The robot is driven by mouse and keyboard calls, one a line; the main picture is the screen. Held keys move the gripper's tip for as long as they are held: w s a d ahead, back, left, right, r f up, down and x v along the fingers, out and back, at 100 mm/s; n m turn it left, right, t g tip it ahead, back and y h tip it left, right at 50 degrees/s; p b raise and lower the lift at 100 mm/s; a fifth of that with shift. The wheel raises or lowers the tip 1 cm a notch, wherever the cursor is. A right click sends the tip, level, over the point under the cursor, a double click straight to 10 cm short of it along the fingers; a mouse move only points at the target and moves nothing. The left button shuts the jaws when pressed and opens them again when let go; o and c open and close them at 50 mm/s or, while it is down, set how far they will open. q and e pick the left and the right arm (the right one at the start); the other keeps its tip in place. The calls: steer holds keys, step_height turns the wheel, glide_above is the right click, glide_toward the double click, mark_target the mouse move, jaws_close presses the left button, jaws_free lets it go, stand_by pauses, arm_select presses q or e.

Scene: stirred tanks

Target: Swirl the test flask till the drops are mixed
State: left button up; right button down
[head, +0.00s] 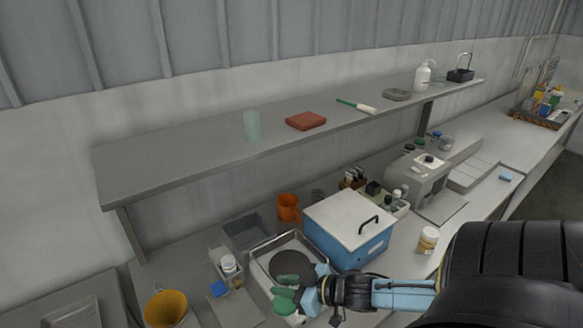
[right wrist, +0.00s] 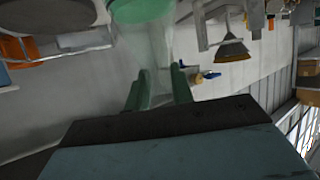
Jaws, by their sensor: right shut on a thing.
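My right gripper (head: 291,292) reaches in from the lower right over the front of a metal tray (head: 256,246). It is shut on a clear flask (right wrist: 152,48), which shows between its green fingers in the right wrist view. Green colour (right wrist: 142,9) shows at the flask's far end; I cannot tell whether it is liquid or glass. In the head view the flask is mostly hidden by the fingers and too small to make out, so its tilt and any drops cannot be told. My left gripper is not in view.
A dark round plate (head: 291,266) lies in the tray. A blue box with a white lid (head: 346,218) stands right behind my gripper. An orange jug (head: 288,207), a yellow bucket (head: 166,309) and a jar (head: 428,239) stand nearby. A shelf (head: 215,160) runs above.

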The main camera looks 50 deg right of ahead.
mark_target(283, 300)
steer(key=shift+s+a, duration=0.25)
steer(key=shift+a, duration=0.75)
steer(key=shift+s+a, duration=0.55)
steer(key=shift+s, duration=0.3)
steer(key=shift+s+d, duration=0.15)
steer(key=shift+s, duration=0.85)
steer(key=shift+w+d, duration=0.45)
steer(key=shift+d, duration=0.45)
steer(key=shift+w+d, duration=0.4)
steer(key=shift+d, duration=0.5)
steer(key=shift+w+d, duration=0.45)
steer(key=shift+d, duration=0.45)
steer(key=shift+s, duration=0.1)
